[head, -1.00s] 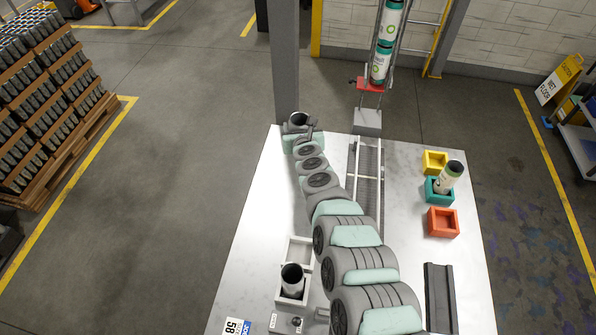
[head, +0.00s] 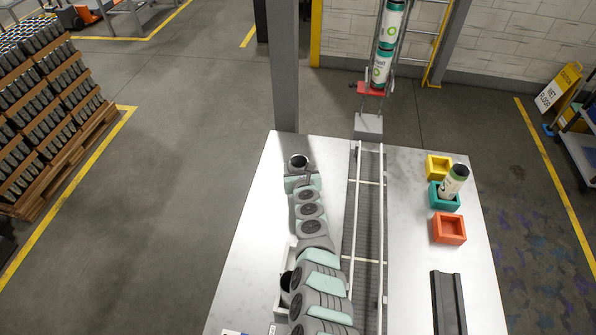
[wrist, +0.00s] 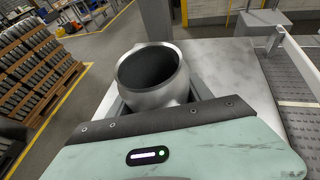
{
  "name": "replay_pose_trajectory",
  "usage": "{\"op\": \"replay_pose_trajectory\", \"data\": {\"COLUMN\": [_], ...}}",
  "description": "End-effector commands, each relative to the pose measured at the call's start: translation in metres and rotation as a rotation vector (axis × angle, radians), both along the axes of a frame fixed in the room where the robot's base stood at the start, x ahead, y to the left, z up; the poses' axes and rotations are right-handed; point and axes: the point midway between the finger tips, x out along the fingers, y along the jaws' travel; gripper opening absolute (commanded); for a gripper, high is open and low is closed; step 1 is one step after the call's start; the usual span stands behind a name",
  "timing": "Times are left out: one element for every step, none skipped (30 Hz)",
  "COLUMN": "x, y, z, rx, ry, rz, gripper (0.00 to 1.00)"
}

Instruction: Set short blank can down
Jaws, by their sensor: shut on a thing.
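A short blank silver can (head: 298,160) with an open, dark top is upright in my gripper (head: 301,175), over the far left part of the white table. In the wrist view, the can (wrist: 155,85) fills the space between the fingers, one along each side. Its base is hidden behind the gripper body, so I cannot tell whether it touches the table. A second dark-topped can (head: 286,283) shows at the left, mostly hidden by my arm, by the white tray (head: 281,262).
A grey conveyor with white rails (head: 366,220) runs right of my arm. Yellow (head: 438,166), teal (head: 444,199) and orange (head: 449,229) boxes stand farther right, with a printed can (head: 454,182) tilted in the teal one. The table (head: 250,230) is bare at left.

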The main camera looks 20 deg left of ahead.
Motion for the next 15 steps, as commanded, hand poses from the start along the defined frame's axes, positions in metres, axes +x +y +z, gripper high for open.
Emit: {"op": "replay_pose_trajectory", "data": {"x": [-0.0004, -0.0001, 0.0004, 0.0006, 0.0007, 0.0008, 0.0008, 0.0007, 0.0007, 0.0008, 0.0008, 0.0008, 0.0007, 0.0008, 0.0007], "y": [0.0013, 0.0009, 0.0002, -0.0001, -0.0003, -0.0004, -0.0003, -0.0003, -0.0003, -0.0003, -0.0003, -0.0002, -0.0002, -0.0002, -0.0002], "z": [-0.0071, -0.008, -0.0083, -0.0081, -0.0077, -0.0071, -0.0068, -0.0068, -0.0068, -0.0067, -0.007, -0.0083, -0.0096, -0.0109, -0.0123], "rx": [-0.001, -0.001, -0.001, 0.0, -0.001, -0.001, 0.0, 0.0, 0.0, 0.0, 0.0, 0.0, 0.0, 0.0, 0.0], "ry": [-0.002, -0.003, -0.003, -0.004, -0.004, -0.004, -0.004, -0.004, -0.004, -0.004, -0.004, -0.004, -0.003, -0.003, -0.002], "rz": [0.001, 0.001, 0.0, 0.0, -0.001, -0.001, 0.0, 0.0, 0.0, 0.0, 0.0, 0.0, -0.001, -0.001, -0.001], "gripper": [0.21, 0.21, 0.21, 0.21, 0.21, 0.21, 0.21, 0.21, 0.21, 0.21, 0.21, 0.21, 0.21, 0.21, 0.21]}}
